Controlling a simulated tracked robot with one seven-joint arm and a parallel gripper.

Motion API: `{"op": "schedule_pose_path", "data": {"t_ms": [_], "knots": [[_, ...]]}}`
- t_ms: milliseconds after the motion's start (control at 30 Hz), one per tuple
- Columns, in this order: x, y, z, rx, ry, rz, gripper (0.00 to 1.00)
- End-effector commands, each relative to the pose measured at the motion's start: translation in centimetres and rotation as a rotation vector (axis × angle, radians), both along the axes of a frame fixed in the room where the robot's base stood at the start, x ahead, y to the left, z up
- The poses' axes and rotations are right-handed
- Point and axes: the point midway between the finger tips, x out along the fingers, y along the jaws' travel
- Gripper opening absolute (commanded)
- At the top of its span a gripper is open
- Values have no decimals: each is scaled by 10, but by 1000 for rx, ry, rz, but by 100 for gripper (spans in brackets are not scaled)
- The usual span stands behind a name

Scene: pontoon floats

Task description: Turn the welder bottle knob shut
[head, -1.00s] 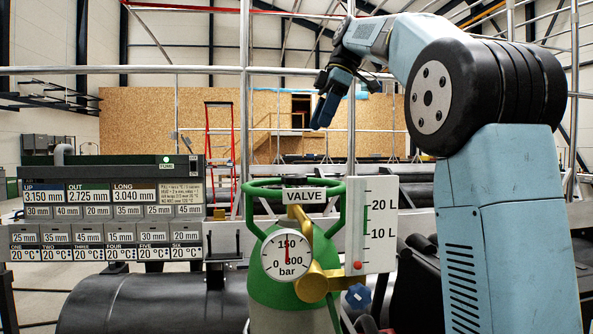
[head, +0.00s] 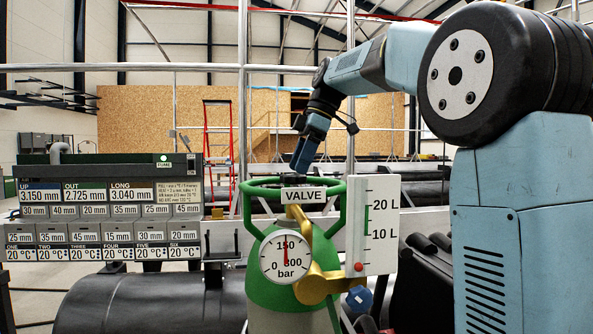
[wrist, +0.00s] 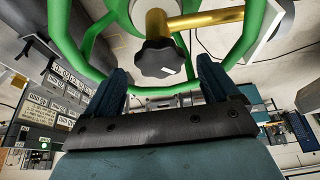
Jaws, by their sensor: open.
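The green welder bottle (head: 275,290) stands upright with a green ring guard (head: 337,215) around its top and a VALVE label. In the wrist view, its black lobed knob (wrist: 158,58) with a white mark sits on a brass stem (wrist: 205,19) inside the guard (wrist: 80,66). In the head view only a dark bit of the knob (head: 293,179) shows above the label. My gripper (head: 302,165) points down just above the guard. In the wrist view, its two blue fingers (wrist: 162,68) are apart, one to each side of the knob's line, with nothing held.
A round pressure gauge (head: 286,256) and brass regulator (head: 320,284) with a blue knob (head: 359,298) are on the bottle's front. A flow scale (head: 378,225) with a red ball low down stands right. A label panel (head: 105,212) is left. Metal rails stand behind.

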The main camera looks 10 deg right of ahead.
Motion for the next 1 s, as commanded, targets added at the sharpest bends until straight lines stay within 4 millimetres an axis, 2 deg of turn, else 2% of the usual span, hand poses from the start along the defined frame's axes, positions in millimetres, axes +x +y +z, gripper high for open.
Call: {"op": "schedule_pose_path", "data": {"t_ms": [200, 567, 1000], "knots": [[0, 7, -18, 0, 0, -1, 88], [0, 8, -21, 0, 0, -1, 88], [0, 8, -21, 0, -1, 0, 46]]}}
